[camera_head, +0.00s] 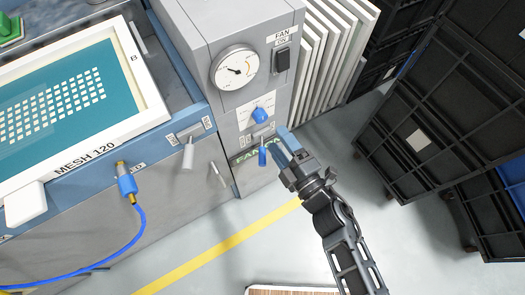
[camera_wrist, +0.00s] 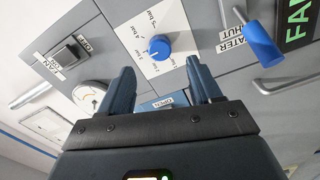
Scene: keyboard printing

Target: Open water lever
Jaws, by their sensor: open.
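The water lever has a blue handle (camera_wrist: 260,43) at the right of the wrist view, beside the WATER and SHUT labels. In the head view its blue handle (camera_head: 262,157) hangs on the grey cabinet front below the round blue knob. My gripper (camera_head: 280,143) is in front of the cabinet, just right of the lever. In the wrist view my gripper (camera_wrist: 160,68) is open and empty, with the blue knob (camera_wrist: 158,47) beyond its fingertips. An OPEN label (camera_wrist: 168,102) shows between the fingers. The lever is outside the fingers, apart from them.
A pressure gauge (camera_head: 236,67) and a fan switch (camera_head: 282,60) are above the knob. A metal lever (camera_head: 188,154) sticks out at left, near the blue hose connector (camera_head: 127,185). White panels (camera_head: 335,45) stand close right. Black crates (camera_head: 445,120) are farther right.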

